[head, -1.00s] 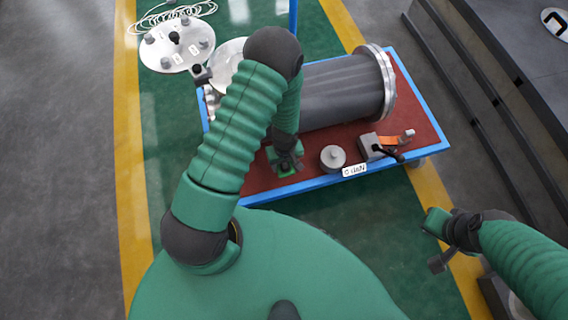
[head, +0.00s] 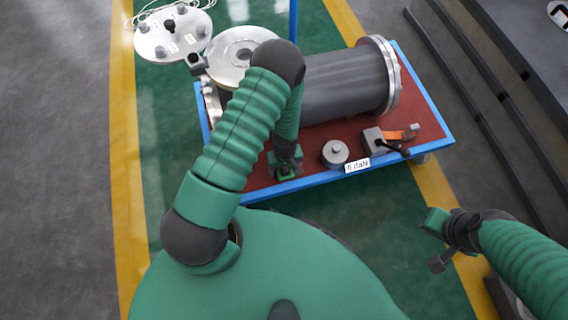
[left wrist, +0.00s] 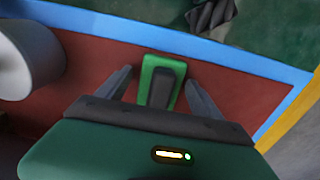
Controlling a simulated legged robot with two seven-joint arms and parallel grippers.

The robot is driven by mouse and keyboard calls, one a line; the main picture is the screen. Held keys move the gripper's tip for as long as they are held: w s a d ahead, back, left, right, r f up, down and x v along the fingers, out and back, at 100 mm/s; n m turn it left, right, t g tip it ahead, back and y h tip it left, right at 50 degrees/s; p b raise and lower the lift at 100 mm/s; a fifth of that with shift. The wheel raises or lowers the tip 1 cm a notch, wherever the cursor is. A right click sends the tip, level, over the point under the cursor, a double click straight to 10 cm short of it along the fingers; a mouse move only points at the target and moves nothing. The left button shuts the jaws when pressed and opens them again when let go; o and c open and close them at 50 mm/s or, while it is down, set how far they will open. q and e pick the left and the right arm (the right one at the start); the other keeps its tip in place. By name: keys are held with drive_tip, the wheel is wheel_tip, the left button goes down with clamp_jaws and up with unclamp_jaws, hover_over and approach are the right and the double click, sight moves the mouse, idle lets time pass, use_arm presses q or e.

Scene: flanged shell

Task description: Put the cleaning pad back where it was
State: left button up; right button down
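The cleaning pad, a green plate with a dark raised handle (left wrist: 162,85), lies on the red table top near its blue front edge in the left wrist view. My left gripper (left wrist: 158,88) is open, with one finger on each side of the pad. Gaps show between both fingers and the handle. In the head view my left gripper (head: 286,170) points down at the table's front left, and it largely hides the pad. My right gripper (head: 438,243) hangs at the right, away from the table; its finger opening is unclear.
A grey flanged cylinder (head: 340,85) lies along the back of the blue-edged table (head: 415,162). A round grey weight (head: 335,153) and a block with a black lever and orange part (head: 374,141) stand right of my left gripper. A disc with knobs (head: 172,36) is at the upper left.

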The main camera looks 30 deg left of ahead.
use_arm(q)
wheel_tip(320, 180, up, 12)
drive_tip(key=p, duration=0.6)
drive_tip(key=shift+p, duration=0.3)
drive_tip(key=s+d+r+m+t, duration=0.1)
drive_tip(key=r+m, duration=0.4)
drive_tip(key=r, duration=0.7)
drive_tip(key=s+d+r+m+t, duration=0.1)
drive_tip(key=s+d+r+m, duration=0.2)
drive_tip(key=r, duration=0.9)
drive_tip(key=shift+m+t, duration=0.3)
drive_tip(key=shift+m, duration=0.6)
drive_tip(key=shift+r, duration=0.15)
drive_tip(key=w+p+v, duration=0.3)
drive_tip(key=p+v, duration=1.1)
drive_tip(key=p, duration=0.1)
drive_tip(key=w+r+p+v, duration=0.1)
drive_tip(key=w+p+v, duration=0.2)
drive_tip(key=p+v, duration=1.2)
drive_tip(key=shift+w+r, duration=0.2)
drive_tip(key=shift+r, duration=0.25)
drive_tip(key=shift+w, duration=0.1)
